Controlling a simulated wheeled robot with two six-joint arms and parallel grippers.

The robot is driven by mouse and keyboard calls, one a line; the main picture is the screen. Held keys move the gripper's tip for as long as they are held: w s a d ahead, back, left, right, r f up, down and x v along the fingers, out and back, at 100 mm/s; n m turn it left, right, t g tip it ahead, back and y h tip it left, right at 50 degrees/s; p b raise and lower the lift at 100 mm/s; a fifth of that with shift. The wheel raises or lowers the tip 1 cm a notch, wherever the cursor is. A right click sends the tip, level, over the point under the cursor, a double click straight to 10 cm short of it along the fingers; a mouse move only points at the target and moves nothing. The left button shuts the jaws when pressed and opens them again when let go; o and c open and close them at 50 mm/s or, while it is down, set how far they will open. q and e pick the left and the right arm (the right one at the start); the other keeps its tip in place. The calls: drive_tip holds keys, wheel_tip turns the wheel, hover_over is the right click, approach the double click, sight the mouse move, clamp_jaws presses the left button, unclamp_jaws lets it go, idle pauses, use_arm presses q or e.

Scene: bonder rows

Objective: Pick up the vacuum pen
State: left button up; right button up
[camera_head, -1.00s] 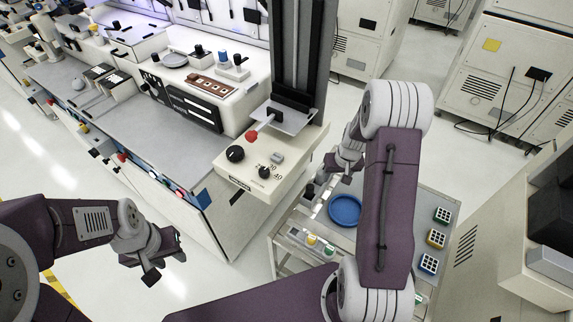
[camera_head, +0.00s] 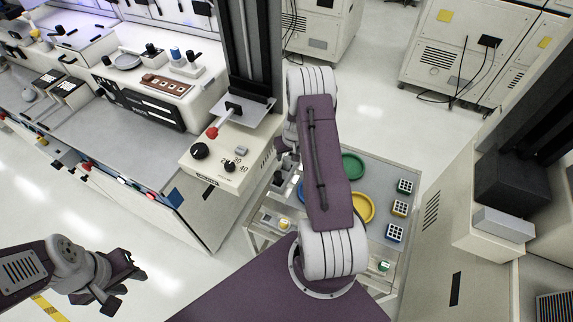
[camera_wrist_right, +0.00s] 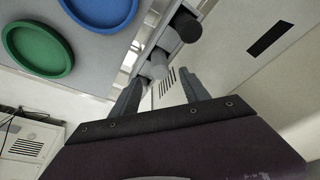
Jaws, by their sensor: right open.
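I cannot identify the vacuum pen for certain. In the right wrist view, a light grey cylindrical piece (camera_wrist_right: 156,66) shows just beyond and between my right fingertips, with a dark round-ended piece (camera_wrist_right: 187,27) behind it. Both are by the cart's edge. My right gripper (camera_wrist_right: 160,92) is open, with nothing visibly clamped in it. In the head view my right arm hides most of that gripper and part of the cart's left side. My left gripper (camera_head: 124,287) is open and empty over the floor at lower left, away from the cart.
The cart (camera_head: 385,155) carries a green dish (camera_head: 353,166), a yellow dish (camera_head: 363,208), a mostly hidden blue dish and several small coloured racks (camera_head: 399,208). A bench machine with a red knob (camera_head: 212,132) stands left of the cart. A pale cabinet (camera_head: 445,215) stands on the right.

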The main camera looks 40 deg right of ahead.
sight(287, 159)
drive_tip(key=x, duration=0.3)
drive_tip(key=shift+s+a+f, duration=0.1)
drive_tip(key=shift+s+a, duration=0.05)
drive_tip(key=shift+w+f, duration=0.2)
drive_tip(key=shift+f, duration=0.15)
clamp_jaws()
drive_tip(key=shift+r, duration=0.1)
drive_tip(key=shift+r, duration=0.25)
drive_tip(key=v, duration=0.3)
drive_tip(key=shift+d+r, duration=0.35)
drive_tip(key=shift+r, duration=0.1)
drive_tip(key=s+d+r+b, duration=0.1)
drive_tip(key=s+r+b, duration=0.3)
drive_tip(key=s, duration=0.7)
wheel_tip(287, 159, up, 3)
drive_tip(key=shift+d+f, duration=0.15)
